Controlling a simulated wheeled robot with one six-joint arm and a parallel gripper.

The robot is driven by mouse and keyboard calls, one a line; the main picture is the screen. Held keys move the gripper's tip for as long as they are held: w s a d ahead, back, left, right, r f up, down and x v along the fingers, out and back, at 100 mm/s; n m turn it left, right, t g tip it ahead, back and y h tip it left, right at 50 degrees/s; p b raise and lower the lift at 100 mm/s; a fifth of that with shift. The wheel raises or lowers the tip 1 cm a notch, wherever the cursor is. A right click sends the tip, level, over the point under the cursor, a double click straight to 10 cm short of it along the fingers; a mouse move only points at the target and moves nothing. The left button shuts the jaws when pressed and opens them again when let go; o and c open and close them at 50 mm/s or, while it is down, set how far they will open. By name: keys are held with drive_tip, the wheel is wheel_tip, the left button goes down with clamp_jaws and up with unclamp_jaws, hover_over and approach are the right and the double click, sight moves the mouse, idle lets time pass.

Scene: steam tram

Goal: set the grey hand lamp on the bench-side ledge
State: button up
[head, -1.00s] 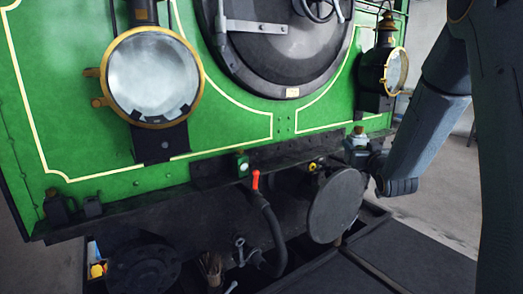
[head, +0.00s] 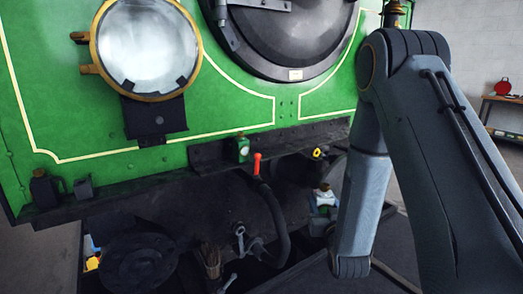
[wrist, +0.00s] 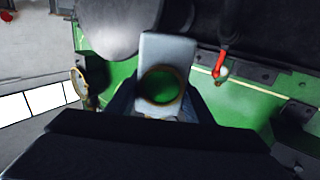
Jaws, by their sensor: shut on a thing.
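The grey hand lamp (wrist: 165,50) is in my gripper (wrist: 163,102). In the wrist view it is a pale grey box with a brass-ringed green lens, and dark fingers close on both its sides. A dark ledge (head: 300,135) runs along the tram below the green front. Its right end is hidden behind my arm. I cannot tell for sure which stretch is the bench-side ledge.
A large brass-rimmed headlamp (head: 147,50) is at left. A workbench (head: 505,98) with a red object (head: 503,87) stands at far right. The floor between is open.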

drive_tip(key=s+f, duration=0.4)
drive_tip(key=f, duration=0.4)
drive_tip(key=s+f, duration=0.4)
drive_tip(key=f, duration=0.5)
drive_tip(key=shift+s+a, duration=0.25)
drive_tip(key=shift+a, duration=0.05)
drive_tip(key=shift+r, duration=0.1)
